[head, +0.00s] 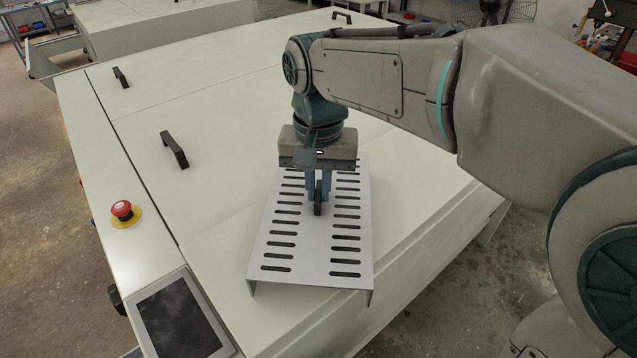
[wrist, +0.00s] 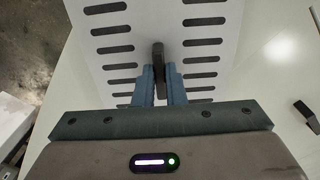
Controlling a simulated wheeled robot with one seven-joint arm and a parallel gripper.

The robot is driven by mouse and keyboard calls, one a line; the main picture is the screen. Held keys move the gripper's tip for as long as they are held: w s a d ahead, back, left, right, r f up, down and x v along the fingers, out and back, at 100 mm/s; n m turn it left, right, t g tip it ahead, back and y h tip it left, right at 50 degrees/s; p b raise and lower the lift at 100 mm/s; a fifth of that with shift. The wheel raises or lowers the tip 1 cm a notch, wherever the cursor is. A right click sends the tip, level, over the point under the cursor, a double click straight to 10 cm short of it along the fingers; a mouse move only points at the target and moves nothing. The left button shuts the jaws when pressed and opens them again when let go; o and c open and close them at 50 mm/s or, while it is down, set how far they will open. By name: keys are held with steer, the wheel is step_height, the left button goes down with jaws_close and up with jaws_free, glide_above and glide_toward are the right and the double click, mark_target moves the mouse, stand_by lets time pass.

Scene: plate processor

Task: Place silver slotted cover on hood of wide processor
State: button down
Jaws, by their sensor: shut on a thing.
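The silver slotted cover (head: 312,262) has two rows of dark slots and bent-down side edges. It is at the middle of the head view, over the pale hood (head: 230,110) of the wide processor. My gripper (head: 318,200) points down and is shut on the cover's dark handle (head: 318,197). In the wrist view the blue fingers (wrist: 159,88) close on the handle (wrist: 158,60), with the slotted cover (wrist: 112,40) around it. The cover's near end lies close to the hood's front right edge. I cannot tell whether its underside touches the hood.
A black handle (head: 174,150) stands on the hood to the left, with another (head: 121,77) farther back. A red emergency button (head: 122,210) and a dark screen (head: 178,320) are on the left strip.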

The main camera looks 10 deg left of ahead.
steer(key=shift+f, duration=0.15)
steer(key=c, duration=1.5)
jaws_free()
step_height(320, 180, up, 12)
steer(key=shift+r, duration=0.2)
steer(key=shift+d, duration=0.1)
steer(key=s+d+f+t, duration=0.1)
steer(key=s+d+f, duration=0.3)
steer(key=d+f, duration=0.5)
steer(key=s+d+f+m+t, duration=0.1)
steer(key=s+d+f, duration=0.3)
steer(key=d+f, duration=0.5)
steer(key=d+t, duration=0.1)
steer(key=d, duration=0.3)
steer(key=shift+d+t, duration=0.2)
steer(key=shift+t, duration=0.1)
